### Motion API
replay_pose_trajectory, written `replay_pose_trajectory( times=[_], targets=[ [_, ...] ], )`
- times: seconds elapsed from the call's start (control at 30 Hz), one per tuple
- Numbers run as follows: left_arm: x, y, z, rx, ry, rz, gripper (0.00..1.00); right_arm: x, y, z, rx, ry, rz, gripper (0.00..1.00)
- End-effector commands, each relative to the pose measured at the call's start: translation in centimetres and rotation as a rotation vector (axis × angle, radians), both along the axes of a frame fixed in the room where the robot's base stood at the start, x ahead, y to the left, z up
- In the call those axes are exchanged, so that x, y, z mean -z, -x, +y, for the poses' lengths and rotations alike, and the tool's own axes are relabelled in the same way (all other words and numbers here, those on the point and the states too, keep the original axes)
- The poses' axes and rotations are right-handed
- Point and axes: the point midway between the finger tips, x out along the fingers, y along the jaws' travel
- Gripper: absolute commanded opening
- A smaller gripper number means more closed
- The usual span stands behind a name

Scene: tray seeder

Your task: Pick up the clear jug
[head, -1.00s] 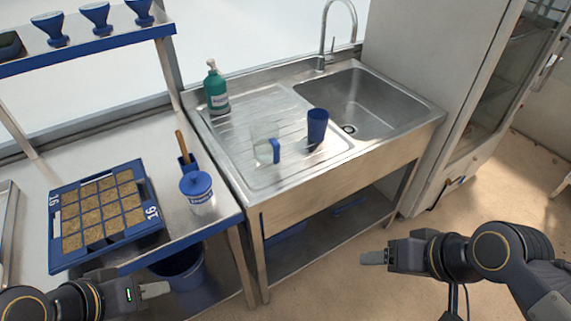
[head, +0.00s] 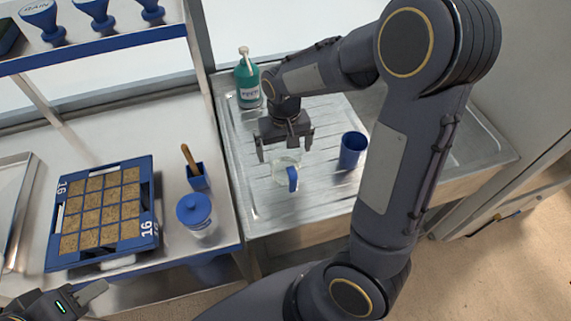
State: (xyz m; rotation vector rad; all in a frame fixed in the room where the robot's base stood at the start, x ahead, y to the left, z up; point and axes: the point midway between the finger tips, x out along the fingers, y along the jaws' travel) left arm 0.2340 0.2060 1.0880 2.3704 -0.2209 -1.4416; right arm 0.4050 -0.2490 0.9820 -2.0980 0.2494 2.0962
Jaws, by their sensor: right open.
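The clear jug (head: 283,172) stands on the ribbed steel drainboard, with its blue handle toward the front right. My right gripper (head: 285,152) points down from above, its two fingers spread apart over the jug's top. Whether the fingers touch the jug I cannot tell. My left gripper (head: 92,292) is at the lower left, in front of the bench, partly cut off by the picture's edge. The gap between its fingers does not show clearly.
A blue cup (head: 351,150) stands just right of the jug. A green pump bottle (head: 247,84) stands behind it on the drainboard (head: 255,205). A blue-lidded tub (head: 196,213) and a seed tray (head: 150,228) are on the bench to the left. My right arm hides most of the sink.

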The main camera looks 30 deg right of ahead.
Motion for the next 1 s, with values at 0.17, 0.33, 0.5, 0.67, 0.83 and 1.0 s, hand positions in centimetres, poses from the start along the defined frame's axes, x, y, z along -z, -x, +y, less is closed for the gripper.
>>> replay_pose_trajectory(
  times=[0.17, 0.33, 0.5, 0.67, 0.83, 1.0],
  targets=[
    [-0.7, 0.0, 0.0, 0.0, 0.0, 0.0, 0.36, 2.8, 0.7, -0.1, 0.001, 0.0, 0.007, 1.0],
    [-0.7, 0.0, 0.0, 0.0, 0.0, 0.0, 0.36, 4.2, 0.6, 0.0, 0.001, -0.001, 0.003, 1.0],
    [-0.7, 0.0, 0.0, 0.0, 0.0, 0.0, 0.36, 4.2, 0.5, 0.0, 0.001, -0.001, 0.0, 1.0],
    [-0.7, 0.0, 0.0, 0.0, 0.0, 0.0, 0.36, 4.2, 0.5, 0.0, 0.001, -0.001, 0.001, 0.86],
    [-0.7, 0.0, 0.0, 0.0, 0.0, 0.0, 0.36, 4.2, 0.5, 0.0, 0.001, -0.001, 0.001, 0.63],
    [-0.7, 0.0, 0.0, 0.0, 0.0, 0.0, 0.36, 4.2, 0.5, 0.0, 0.001, -0.001, 0.0, 0.51]
  ],
)
